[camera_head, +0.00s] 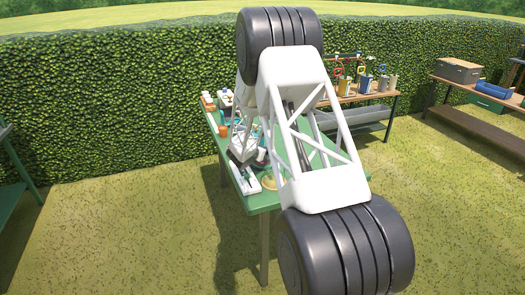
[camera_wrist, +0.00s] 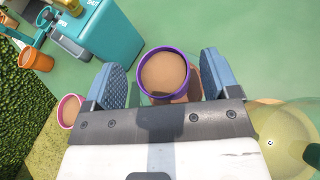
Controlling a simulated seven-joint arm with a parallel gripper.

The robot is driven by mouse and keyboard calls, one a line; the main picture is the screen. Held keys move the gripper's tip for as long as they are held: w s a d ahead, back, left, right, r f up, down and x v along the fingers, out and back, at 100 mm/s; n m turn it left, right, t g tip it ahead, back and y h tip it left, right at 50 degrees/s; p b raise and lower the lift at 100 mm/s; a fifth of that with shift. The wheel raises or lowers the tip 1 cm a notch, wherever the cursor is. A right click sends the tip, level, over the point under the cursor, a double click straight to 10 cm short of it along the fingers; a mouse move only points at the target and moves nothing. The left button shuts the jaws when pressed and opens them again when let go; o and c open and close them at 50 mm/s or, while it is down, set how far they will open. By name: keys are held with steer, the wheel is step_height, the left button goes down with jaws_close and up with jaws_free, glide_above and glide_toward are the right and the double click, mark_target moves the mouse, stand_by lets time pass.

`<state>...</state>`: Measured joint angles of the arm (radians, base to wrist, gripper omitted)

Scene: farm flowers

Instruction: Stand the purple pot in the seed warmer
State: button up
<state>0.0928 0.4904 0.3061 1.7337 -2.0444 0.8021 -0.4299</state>
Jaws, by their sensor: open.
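The purple pot (camera_wrist: 165,74), round and filled with brown soil, shows in the wrist view between the two fingers of my gripper (camera_wrist: 158,84). The fingers are apart, one at each side of the pot, with a gap visible at the left. I cannot tell whether the right finger touches it. A teal box with a lid and markings (camera_wrist: 104,30) stands at the upper left of the wrist view; it may be the seed warmer, but I cannot read it fully. In the head view my arm hides much of the green table (camera_head: 262,201) and the pot.
A pink-rimmed pot (camera_wrist: 69,111) is left of my gripper, and an orange pot (camera_wrist: 36,60) is farther left. A clear yellowish round thing (camera_wrist: 277,128) is close at the right. Green tabletop (camera_wrist: 225,25) is clear beyond the purple pot.

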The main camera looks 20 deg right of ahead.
steer(key=v, duration=1)
steer(key=shift+s+a, duration=0.2)
steer(key=shift+r, duration=0.15)
stand_by(0.3)
steer(key=s+r+m+g+y, duration=0.1)
steer(key=s+r+m+g, duration=0.2)
steer(key=s+r+m, duration=0.55)
steer(key=s+r+m+g, duration=0.35)
steer(key=s+r, duration=0.65)
steer(key=s, duration=0.7)
steer(key=s+a+r+m+y, duration=0.1)
steer(key=s+a+m+y, duration=0.2)
steer(key=s, duration=0.7)
steer(key=s+a+r+m+y, duration=0.1)
steer(key=s+a+m+y, duration=0.2)
steer(key=s, duration=0.8)
steer(key=s+a+r+m+y, duration=0.2)
steer(key=s+a+m, duration=0.4)
steer(key=s, duration=0.5)
steer(key=shift+a+m+y, duration=0.15)
steer(key=shift+m+y, duration=0.15)
steer(key=shift+y, duration=0.3)
